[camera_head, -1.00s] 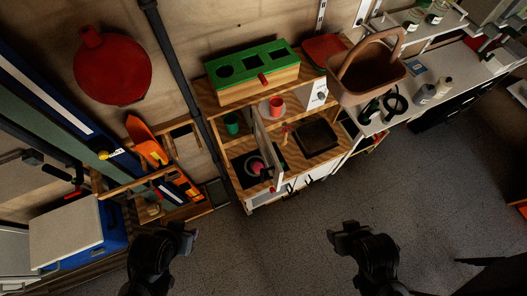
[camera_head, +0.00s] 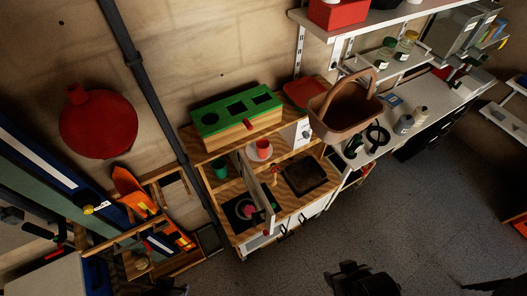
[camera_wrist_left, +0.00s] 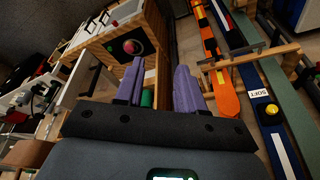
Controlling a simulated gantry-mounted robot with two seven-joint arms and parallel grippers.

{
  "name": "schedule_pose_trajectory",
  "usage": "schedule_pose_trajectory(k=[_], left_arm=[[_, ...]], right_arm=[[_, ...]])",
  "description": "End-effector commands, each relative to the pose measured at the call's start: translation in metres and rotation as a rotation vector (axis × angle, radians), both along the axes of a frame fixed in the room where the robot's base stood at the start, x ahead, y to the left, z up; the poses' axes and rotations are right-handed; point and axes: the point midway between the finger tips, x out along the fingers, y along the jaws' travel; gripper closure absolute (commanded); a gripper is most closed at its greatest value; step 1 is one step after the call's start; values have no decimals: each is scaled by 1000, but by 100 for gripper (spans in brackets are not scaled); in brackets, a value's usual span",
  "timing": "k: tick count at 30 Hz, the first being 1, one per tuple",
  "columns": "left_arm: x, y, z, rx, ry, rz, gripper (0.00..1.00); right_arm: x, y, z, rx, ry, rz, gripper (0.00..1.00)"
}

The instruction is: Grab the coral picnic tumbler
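The coral tumbler (camera_head: 263,146) stands on a pale round plate on the wooden toy kitchen (camera_head: 285,222), behind an upright panel (camera_head: 262,188). A green cup (camera_head: 220,168) stands to its left. My left gripper (camera_wrist_left: 158,85) shows two purple fingers spread apart with nothing held. A green object (camera_wrist_left: 147,97), partly hidden, shows beyond and between the fingers. I cannot make out the coral tumbler in the left wrist view. My right gripper (camera_head: 348,268) is at the bottom of the head view, well in front of the kitchen; its fingers are too dark to read.
A green-topped wooden box (camera_head: 238,112) sits on the kitchen's back shelf. A brown basket (camera_head: 345,110) stands to the right. A dark tray (camera_head: 305,175) and a pink round thing (camera_head: 247,211) lie in the kitchen top. Open grey floor (camera_head: 430,215) lies in front.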

Motion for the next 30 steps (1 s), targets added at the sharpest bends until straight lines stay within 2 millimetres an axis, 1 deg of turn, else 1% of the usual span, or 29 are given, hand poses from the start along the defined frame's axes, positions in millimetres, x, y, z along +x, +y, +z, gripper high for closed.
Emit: schedule_pose_trajectory(k=[14,25,26,30], left_arm=[[0,-3,0,-13,0,8,62],[0,-2,0,-8,0,5,5],[0,-1,0,-7,0,4,3],[0,0,0,-1,0,1,3]], right_arm=[[0,-2,0,-7,0,4,42],[0,-2,0,-10,0,7,42],[0,-2,0,-10,0,7,42],[0,-2,0,-8,0,6,42]])
